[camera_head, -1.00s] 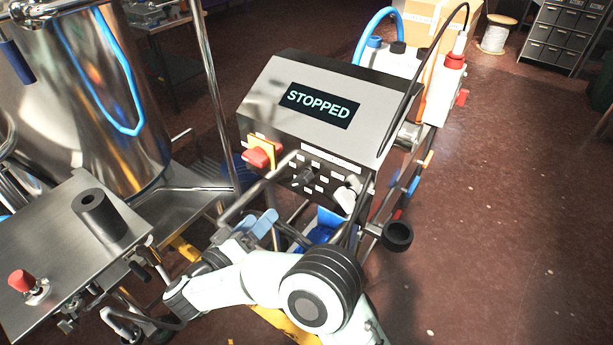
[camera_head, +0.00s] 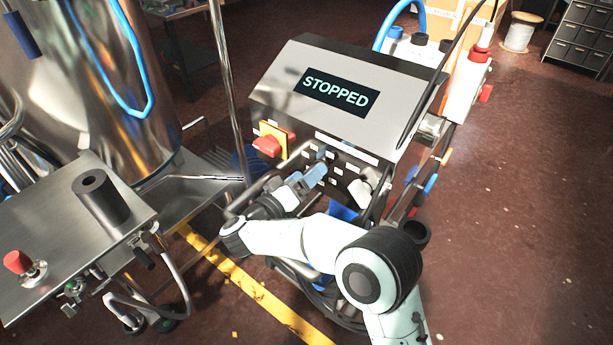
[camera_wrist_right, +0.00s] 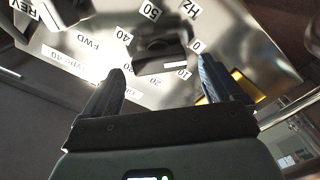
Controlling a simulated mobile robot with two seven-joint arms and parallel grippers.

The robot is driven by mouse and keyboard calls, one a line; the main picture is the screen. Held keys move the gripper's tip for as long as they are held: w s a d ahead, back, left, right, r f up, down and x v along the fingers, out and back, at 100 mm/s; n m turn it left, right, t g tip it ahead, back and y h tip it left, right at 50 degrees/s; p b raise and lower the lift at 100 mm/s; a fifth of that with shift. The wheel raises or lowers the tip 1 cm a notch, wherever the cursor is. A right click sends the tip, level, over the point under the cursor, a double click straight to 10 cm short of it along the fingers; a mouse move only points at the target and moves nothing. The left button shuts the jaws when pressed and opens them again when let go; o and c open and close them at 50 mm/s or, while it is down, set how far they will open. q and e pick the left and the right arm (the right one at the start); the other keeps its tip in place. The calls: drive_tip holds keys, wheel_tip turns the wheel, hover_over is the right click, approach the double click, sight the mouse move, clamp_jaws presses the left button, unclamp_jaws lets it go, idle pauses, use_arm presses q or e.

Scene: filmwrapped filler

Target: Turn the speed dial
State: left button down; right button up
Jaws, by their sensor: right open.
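The grey control box (camera_head: 290,85) shows "STOPPED" on its display (camera_head: 336,92). In the right wrist view the dark speed dial (camera_wrist_right: 160,50) sits amid number labels from 0 to 50 and an "HZ" label. My right gripper (camera_wrist_right: 160,88) is open, its two fingers on either side of the dial's lower part in the picture. Whether they touch it I cannot tell. In the head view this right gripper (camera_head: 313,170) is at the lower front panel and largely hides the dial. My left gripper is not in view.
A red rotary switch (camera_head: 267,146) on a yellow plate is left of my right gripper; a pale selector knob (camera_head: 364,187) is to its right. A bent tube rail (camera_head: 262,182) runs before the panel. A steel table (camera_head: 60,235) and tank (camera_head: 100,90) stand left.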

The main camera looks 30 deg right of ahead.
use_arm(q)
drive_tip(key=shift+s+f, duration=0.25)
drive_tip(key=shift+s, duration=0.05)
use_arm(e)
drive_tip(key=shift+w+d, duration=0.2)
drive_tip(key=shift+d, duration=0.35)
